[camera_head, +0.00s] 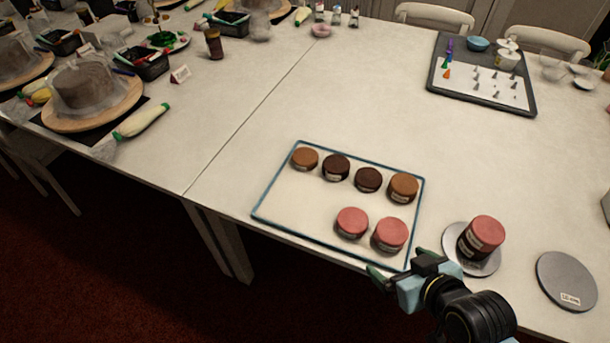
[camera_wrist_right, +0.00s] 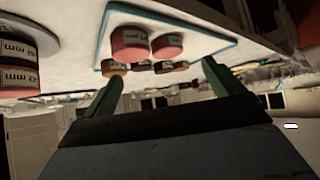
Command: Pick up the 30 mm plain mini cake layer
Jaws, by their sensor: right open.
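Two light brown cake layers, plain by their colour, stand on the blue-rimmed tray (camera_head: 290,222). One (camera_head: 305,159) is at the back-left end of the back row; a larger-looking one (camera_head: 403,187) is at its right end. Their size labels are too small to read in the head view. My right gripper (camera_head: 400,264) is open and empty by the tray's front-right corner, near the pink layers and apart from the brown ones. In the right wrist view its two fingers (camera_wrist_right: 160,85) stand apart, with the tray and layers seen upside down beyond them. My left gripper is not in view.
Two dark layers (camera_head: 336,167) stand between the brown ones, and two pink layers (camera_head: 352,222) in front. A pink-topped stack (camera_head: 482,238) stands on a grey disc right of my gripper; an empty grey disc (camera_head: 566,280) lies further right.

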